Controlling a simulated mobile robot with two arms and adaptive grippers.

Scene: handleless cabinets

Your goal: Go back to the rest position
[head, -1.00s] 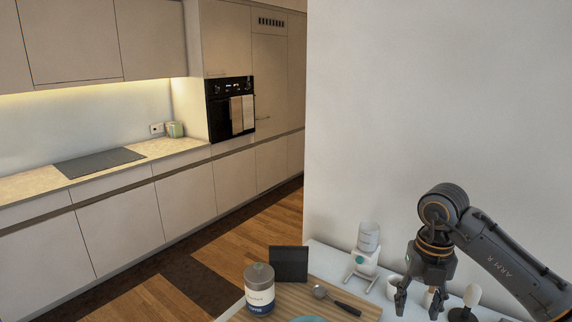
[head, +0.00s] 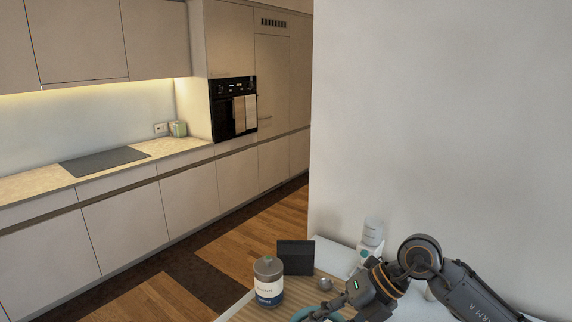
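My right gripper (head: 335,316) is at the bottom of the head view, over the wooden board, beside a teal round item (head: 305,313). Its fingers are partly cut off by the lower edge, so I cannot tell whether they are open or shut. The arm comes in from the right, low over the white counter. My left gripper is not in view.
A grey-lidded jar (head: 268,282) and a dark upright panel (head: 296,256) stand near the wooden board (head: 328,287). A white dispenser (head: 369,243) stands behind my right arm. Handleless cabinets (head: 190,192), an oven (head: 233,107) and open wooden floor lie to the left.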

